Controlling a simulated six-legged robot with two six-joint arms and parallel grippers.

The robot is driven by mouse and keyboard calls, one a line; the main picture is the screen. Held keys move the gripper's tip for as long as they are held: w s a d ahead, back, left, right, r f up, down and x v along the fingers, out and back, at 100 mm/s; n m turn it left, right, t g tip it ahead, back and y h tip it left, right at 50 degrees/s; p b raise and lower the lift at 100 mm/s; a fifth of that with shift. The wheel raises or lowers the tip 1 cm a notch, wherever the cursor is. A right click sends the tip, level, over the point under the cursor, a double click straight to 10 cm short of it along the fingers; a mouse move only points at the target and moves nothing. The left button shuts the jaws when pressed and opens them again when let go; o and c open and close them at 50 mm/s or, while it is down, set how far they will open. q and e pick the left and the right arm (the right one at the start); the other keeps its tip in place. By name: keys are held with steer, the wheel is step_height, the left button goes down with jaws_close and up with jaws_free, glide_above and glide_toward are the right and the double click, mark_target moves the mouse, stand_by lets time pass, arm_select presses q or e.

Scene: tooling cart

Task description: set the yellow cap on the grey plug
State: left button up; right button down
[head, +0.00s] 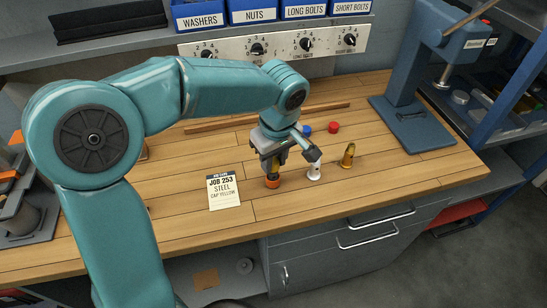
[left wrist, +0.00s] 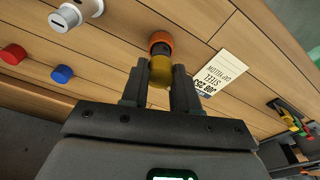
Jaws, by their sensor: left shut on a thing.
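My left gripper (head: 272,168) points down over the table and is shut on the yellow cap (left wrist: 160,72). In the left wrist view the cap sits between the two fingertips (left wrist: 160,85). An orange plug (head: 272,183) stands directly under the gripper, and it also shows just beyond the cap in the left wrist view (left wrist: 161,40). I cannot tell whether cap and orange plug touch. The pale grey plug (head: 314,172) stands upright just right of the gripper; it also shows at the upper left of the left wrist view (left wrist: 72,14). My right gripper is not in view.
A brass-coloured plug (head: 348,156) stands right of the grey plug. Blue (head: 306,129) and red (head: 333,127) caps lie behind. A job card (head: 223,191) reading "STEEL CAP YELLOW" lies left. A blue press stand (head: 412,122) is at the right.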

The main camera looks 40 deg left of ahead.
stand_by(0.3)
arm_select(q)
steer(key=o, duration=1.6)
steer(key=shift+c, duration=0.2)
steer(key=shift+r+p, duration=2.7)
steer(key=shift+r, duration=0.8)
